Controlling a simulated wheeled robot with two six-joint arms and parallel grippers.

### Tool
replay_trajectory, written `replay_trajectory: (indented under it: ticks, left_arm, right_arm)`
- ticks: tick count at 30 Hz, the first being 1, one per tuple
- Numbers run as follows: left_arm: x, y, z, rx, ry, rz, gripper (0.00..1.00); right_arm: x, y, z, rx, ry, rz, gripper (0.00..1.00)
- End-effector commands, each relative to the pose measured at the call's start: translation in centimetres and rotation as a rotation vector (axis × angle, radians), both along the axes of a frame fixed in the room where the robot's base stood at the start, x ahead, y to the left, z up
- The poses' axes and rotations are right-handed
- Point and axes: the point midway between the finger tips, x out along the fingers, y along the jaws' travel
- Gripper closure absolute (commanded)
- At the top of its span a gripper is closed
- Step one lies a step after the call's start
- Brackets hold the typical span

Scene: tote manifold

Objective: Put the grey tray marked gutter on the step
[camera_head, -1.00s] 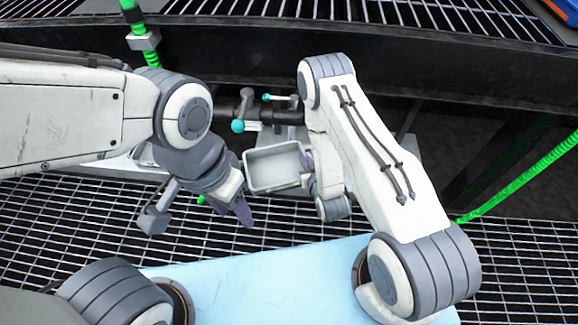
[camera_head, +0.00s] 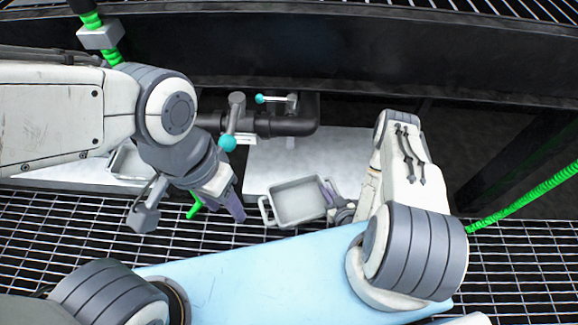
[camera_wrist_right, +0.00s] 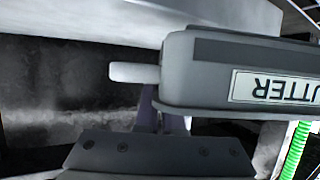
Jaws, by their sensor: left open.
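The grey tray (camera_head: 297,226) is a shallow open box with a handle at its left end; it looks empty. My right gripper (camera_head: 332,194) is shut on its right end and holds it, slightly tilted in the picture. In the right wrist view the tray (camera_wrist_right: 195,68) shows a white label reading "UTTER" upside down, its first letter cut off, and the purple fingers (camera_wrist_right: 160,118) meet its edge. A pale flat slab (camera_head: 262,172), perhaps the step, lies just behind the tray. My left gripper (camera_head: 228,200) is open and empty, left of the tray.
A black pipe (camera_head: 290,126) with teal-tipped valve levers (camera_head: 228,143) crosses above the slab. Another grey tray (camera_head: 128,163) sits at the left, partly hidden by my arm. Metal grating (camera_head: 60,235) lies in front. A green hose (camera_head: 520,200) runs at the right.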

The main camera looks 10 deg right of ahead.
Motion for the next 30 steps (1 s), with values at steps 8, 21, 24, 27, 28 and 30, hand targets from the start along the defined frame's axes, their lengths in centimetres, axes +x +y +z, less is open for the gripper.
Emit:
replay_trajectory:
  ticks: [8,21,24,27,28,30]
  left_arm:
    - [0.0,0.0,-2.9,0.0,0.0,0.0,0.5]
    - [0.0,0.0,-8.0,0.001,0.001,0.0,0.5]
    - [0.0,0.0,-8.3,0.0,0.0,0.0,0.5]
    - [0.0,0.0,-8.5,0.0,0.0,0.0,0.5]
    - [0.0,0.0,-8.6,0.0,0.0,0.0,0.5]
    - [0.0,0.0,-9.1,0.0,0.0,0.0,0.5]
  right_arm:
    - [4.8,0.8,-0.5,-0.004,-0.009,0.013,1.0]
    - [15.5,2.0,-0.2,0.0,-0.007,0.004,1.0]
    - [16.4,2.1,-0.2,0.001,-0.003,0.003,1.0]
    - [16.9,2.1,-0.1,0.0,-0.002,0.003,1.0]
    - [17.1,2.1,-0.1,0.0,-0.002,0.003,1.0]
    - [17.8,2.2,-0.2,0.001,-0.004,0.003,1.0]
